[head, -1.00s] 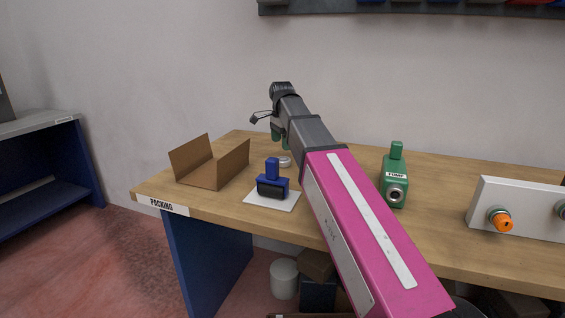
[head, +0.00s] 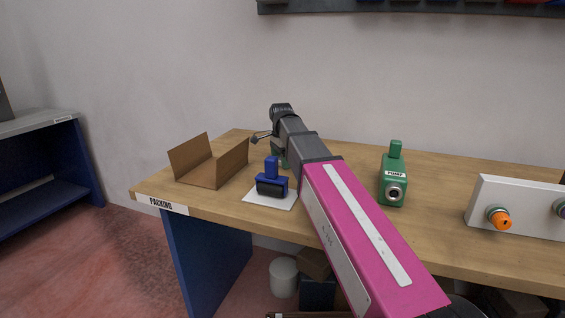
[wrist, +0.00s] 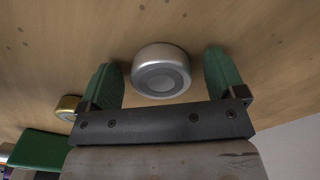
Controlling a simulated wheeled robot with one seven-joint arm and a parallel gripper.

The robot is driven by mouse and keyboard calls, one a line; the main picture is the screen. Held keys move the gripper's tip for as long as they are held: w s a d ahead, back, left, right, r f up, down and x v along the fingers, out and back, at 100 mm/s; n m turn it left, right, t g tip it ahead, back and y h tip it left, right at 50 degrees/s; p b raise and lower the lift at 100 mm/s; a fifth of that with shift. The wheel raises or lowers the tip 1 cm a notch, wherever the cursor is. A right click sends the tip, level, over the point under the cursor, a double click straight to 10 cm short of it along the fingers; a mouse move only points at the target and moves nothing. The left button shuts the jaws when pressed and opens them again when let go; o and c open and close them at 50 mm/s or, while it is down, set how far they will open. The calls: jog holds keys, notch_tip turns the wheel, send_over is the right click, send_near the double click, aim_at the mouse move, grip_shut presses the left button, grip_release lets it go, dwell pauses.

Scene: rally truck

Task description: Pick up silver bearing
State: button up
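The silver bearing (wrist: 161,70), a short round metal cylinder, rests on the wooden bench in the wrist view. My gripper (wrist: 166,78) is open, with one green finger on each side of the bearing. Gaps show between both fingers and the bearing, so it is not gripped. In the head view my gripper (head: 279,158) is low over the bench, right of the cardboard box, its fingers mostly hidden behind my arm and the blue stamp-like object. The bearing is hidden there.
A gold ring-like part (wrist: 68,106) lies just outside the left finger. The blue object (head: 271,181) on a white sheet, an open cardboard box (head: 222,165), a green pump (head: 393,176) and a white panel with an orange knob (head: 520,204) stand on the bench (head: 450,170).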

jog(key=c, duration=1.1)
